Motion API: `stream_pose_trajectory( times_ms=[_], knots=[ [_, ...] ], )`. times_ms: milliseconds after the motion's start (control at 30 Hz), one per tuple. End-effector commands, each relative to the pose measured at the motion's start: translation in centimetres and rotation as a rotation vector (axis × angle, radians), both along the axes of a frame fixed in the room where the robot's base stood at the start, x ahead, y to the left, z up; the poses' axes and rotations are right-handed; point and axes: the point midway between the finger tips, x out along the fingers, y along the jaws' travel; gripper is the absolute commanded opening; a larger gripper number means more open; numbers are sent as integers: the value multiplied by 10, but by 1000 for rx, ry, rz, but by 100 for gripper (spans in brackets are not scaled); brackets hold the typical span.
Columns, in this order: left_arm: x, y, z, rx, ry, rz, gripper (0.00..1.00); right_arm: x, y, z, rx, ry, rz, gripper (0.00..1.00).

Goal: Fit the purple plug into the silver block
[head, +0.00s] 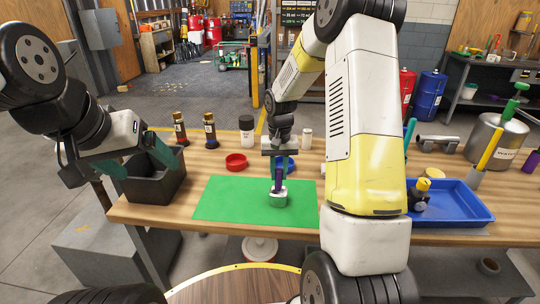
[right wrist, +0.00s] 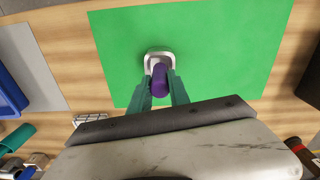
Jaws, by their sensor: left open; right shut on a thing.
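The silver block (head: 277,199) sits on the green mat (head: 225,200), toward its right half. It also shows in the right wrist view (right wrist: 160,57). My right gripper (head: 278,181) points down above the block, shut on the purple plug (right wrist: 158,80). The plug is upright between the green fingers, its lower end at the block's top. I cannot tell whether it is inside the block's opening. My left gripper (head: 139,162) is open and empty at the dark bin (head: 157,188) on the left.
A red dish (head: 236,162) and a blue dish (head: 286,165) lie behind the mat. Dark bottles (head: 210,131) and a white jar (head: 247,131) stand at the back. A blue tray (head: 462,203) is on the right. The mat around the block is clear.

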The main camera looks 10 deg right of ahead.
Motion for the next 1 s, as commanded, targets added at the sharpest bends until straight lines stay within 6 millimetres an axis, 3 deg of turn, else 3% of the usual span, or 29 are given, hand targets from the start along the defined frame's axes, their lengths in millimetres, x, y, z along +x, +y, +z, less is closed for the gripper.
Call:
stream_pose_trajectory(
  times_ms=[300,667,700,800,833,1000],
  knots=[
    [0,0,0,0,0,0,84,0,0,-25,-1,0,0,0],
    [0,0,0,0,0,0,84,0,0,-29,0,0,0,0],
    [0,0,0,0,0,0,84,0,0,-29,0,0,0,24],
    [0,0,0,0,0,0,84,0,0,-28,0,0,0,44],
    [0,0,0,0,0,0,84,0,0,-28,0,0,0,48],
    [0,0,0,0,0,0,84,0,0,-28,0,0,0,48]
  ],
)
